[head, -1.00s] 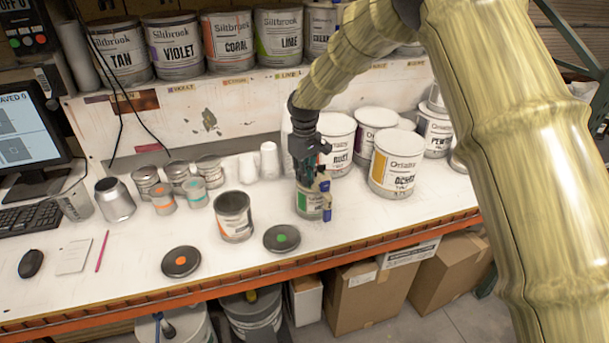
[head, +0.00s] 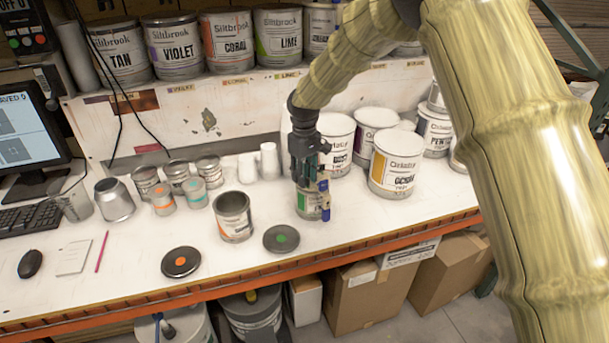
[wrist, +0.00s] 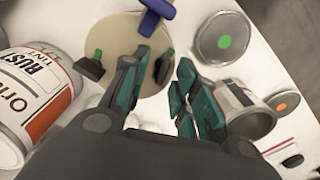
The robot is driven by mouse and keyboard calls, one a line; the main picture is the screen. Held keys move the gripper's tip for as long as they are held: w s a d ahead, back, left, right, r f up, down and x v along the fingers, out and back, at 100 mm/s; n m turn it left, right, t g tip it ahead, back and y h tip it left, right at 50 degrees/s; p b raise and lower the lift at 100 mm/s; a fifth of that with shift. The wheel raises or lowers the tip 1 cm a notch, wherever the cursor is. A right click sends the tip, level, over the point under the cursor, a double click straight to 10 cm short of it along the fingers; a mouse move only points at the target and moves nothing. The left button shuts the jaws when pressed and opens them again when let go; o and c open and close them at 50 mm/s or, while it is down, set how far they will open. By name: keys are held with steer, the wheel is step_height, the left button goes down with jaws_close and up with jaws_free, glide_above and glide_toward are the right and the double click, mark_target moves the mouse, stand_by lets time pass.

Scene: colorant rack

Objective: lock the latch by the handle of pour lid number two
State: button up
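A round tan pour lid (wrist: 125,45) shows in the wrist view with a blue bar-shaped handle (wrist: 156,14) at its far edge. Two dark latches with green tips are on it, a left latch (wrist: 91,64) and a right latch (wrist: 164,66) nearer the handle. I cannot read a number on the lid. My gripper (wrist: 162,72) is open, its teal fingers on either side of the right latch; contact is not clear. In the head view, my gripper (head: 316,182) is over a can with a green label (head: 306,204) and hides most of the lid.
An open can with an orange mark (head: 234,222) stands left of the green can. Two loose dark lids lie in front, one with a green dot (head: 282,239), one with an orange dot (head: 181,262). Large cans, including an ochre one (head: 394,170), stand close on the right.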

steer(key=shift+r, duration=3.95)
steer(key=shift+f, duration=0.1)
